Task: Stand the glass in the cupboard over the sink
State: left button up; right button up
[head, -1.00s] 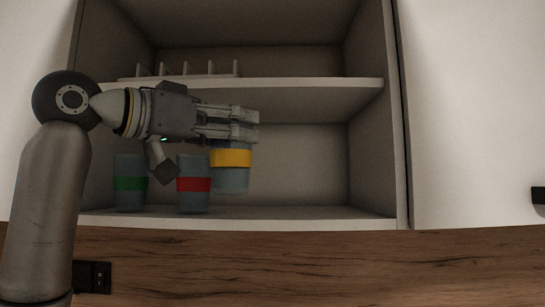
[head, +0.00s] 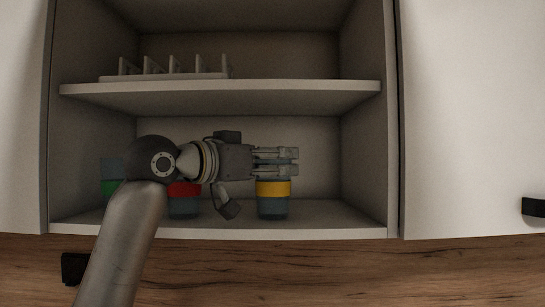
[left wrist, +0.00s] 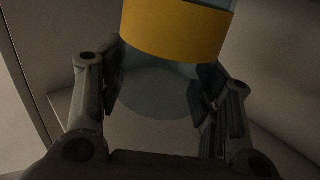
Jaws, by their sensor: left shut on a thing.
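A blue-grey glass with a yellow band (head: 273,189) is upright at the lower shelf (head: 330,219) of the open cupboard. My left gripper (head: 276,162) comes in from the left and is shut on the upper part of this glass. In the left wrist view, the fingers (left wrist: 160,92) are on both sides of the glass, with its yellow band (left wrist: 175,30) beyond them. The glass's base is at or just above the shelf; I cannot tell whether it touches. My right gripper is not in view.
A red-banded glass (head: 184,207) stands left of the held one, and a green-banded glass (head: 111,170) stands farther left, partly behind my arm. A rack (head: 165,76) sits on the upper shelf (head: 300,91). The lower shelf's right part is clear.

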pick_arm(q)
jog(key=shift+s, duration=0.15)
jog(key=shift+d+f, duration=0.1)
jog(key=o, duration=1.4)
jog(key=shift+o, duration=0.4)
jog(key=shift+r, duration=0.2)
jog(key=b+v, duration=0.6)
jog(key=v, duration=0.6)
